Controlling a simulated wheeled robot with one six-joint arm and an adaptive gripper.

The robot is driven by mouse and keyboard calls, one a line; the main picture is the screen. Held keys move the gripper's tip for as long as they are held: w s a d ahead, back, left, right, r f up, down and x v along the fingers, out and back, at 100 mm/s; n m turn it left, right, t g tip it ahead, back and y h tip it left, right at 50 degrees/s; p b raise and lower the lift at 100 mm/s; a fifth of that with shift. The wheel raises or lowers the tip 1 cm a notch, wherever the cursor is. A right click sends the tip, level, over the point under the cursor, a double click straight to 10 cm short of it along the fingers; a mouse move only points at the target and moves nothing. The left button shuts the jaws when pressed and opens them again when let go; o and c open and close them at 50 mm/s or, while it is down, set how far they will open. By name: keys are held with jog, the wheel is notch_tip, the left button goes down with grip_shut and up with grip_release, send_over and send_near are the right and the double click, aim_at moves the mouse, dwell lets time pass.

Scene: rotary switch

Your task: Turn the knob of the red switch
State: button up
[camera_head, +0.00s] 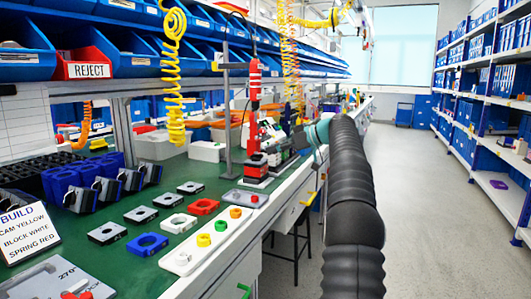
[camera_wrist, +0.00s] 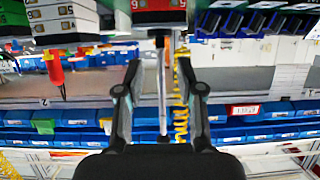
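A grey plate marked 270° (camera_head: 50,278) lies at the near left bench corner in the head view, cut by the frame edge. A red knob-like part (camera_head: 76,291) sits on it. A red square block with a round hole (camera_head: 203,207) lies farther back on the green bench; I cannot tell which part the task calls the red switch. My gripper is open and empty in the wrist view (camera_wrist: 159,68), its fingers apart with only background between them.
Several blocks, a BUILD sign (camera_head: 25,230), a red-and-black press (camera_head: 254,130) and hanging yellow coils (camera_head: 175,75) stand around. The aisle floor (camera_head: 430,220) on the right is clear.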

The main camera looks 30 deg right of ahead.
jog(key=v, duration=0.6)
jog(key=shift+s, duration=0.25)
jog(key=shift+d+r, duration=0.15)
jog(key=shift+c, duration=0.2)
dwell(1.3)
